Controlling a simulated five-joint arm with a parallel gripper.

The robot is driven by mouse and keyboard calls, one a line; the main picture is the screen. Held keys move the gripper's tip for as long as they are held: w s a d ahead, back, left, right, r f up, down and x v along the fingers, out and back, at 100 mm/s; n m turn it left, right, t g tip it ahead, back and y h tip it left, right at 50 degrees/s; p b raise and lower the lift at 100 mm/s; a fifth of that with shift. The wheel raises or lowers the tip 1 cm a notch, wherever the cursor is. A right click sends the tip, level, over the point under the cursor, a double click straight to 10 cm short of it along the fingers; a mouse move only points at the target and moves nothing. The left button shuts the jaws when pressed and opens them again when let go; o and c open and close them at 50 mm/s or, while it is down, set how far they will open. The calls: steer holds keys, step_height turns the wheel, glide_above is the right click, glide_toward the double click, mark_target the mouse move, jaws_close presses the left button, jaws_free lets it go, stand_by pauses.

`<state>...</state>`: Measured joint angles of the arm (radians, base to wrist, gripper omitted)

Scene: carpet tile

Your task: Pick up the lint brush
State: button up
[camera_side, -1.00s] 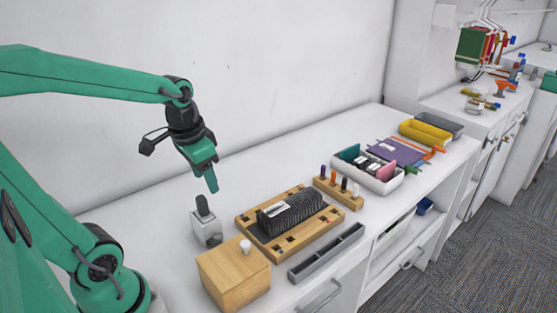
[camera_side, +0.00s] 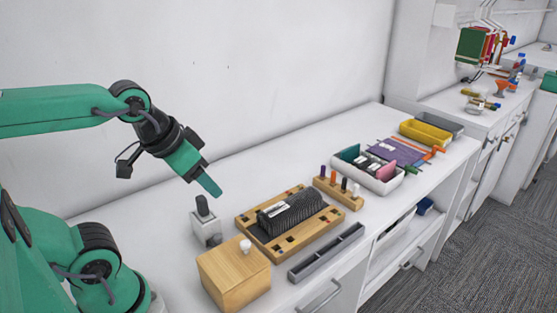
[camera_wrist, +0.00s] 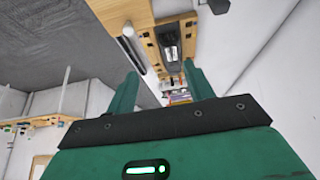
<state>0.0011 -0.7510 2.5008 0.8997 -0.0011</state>
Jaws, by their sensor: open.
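What looks like the lint brush (camera_side: 202,206) is a dark upright handle standing in a small pale holder (camera_side: 206,232) on the white counter. In the wrist view, a dark piece that seems to be the brush (camera_wrist: 218,6) shows at the top edge, partly cut off. My gripper (camera_side: 213,190) is tilted down to the right, above and slightly right of the handle, apart from it. In the wrist view my gripper (camera_wrist: 163,82) has its two green fingers spread with nothing between them. The brush's lower end is hidden in the holder.
A wooden box (camera_side: 234,275) with a white knob stands in front of the holder. A wooden tray (camera_side: 253,228) with a dark ribbed block (camera_side: 292,212) lies to its right, with a grey trough (camera_side: 327,253) in front. The wall rises close behind.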

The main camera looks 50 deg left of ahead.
steer(key=shift+w+a, duration=0.1)
steer(key=shift+a, duration=0.05)
stand_by(0.5)
steer(key=g, duration=0.5)
glide_above(201, 197)
steer(key=d, duration=0.1)
step_height(201, 197, down, 6)
steer(key=shift+d+f, duration=0.1)
steer(key=shift+f, duration=0.15)
steer(key=shift+a+f+g, duration=0.3)
steer(key=shift+a+f, duration=0.15)
steer(key=shift+a, duration=0.2)
steer(key=shift+f, duration=1.3)
steer(key=shift+d+f, duration=0.1)
steer(key=shift+f, duration=2.5)
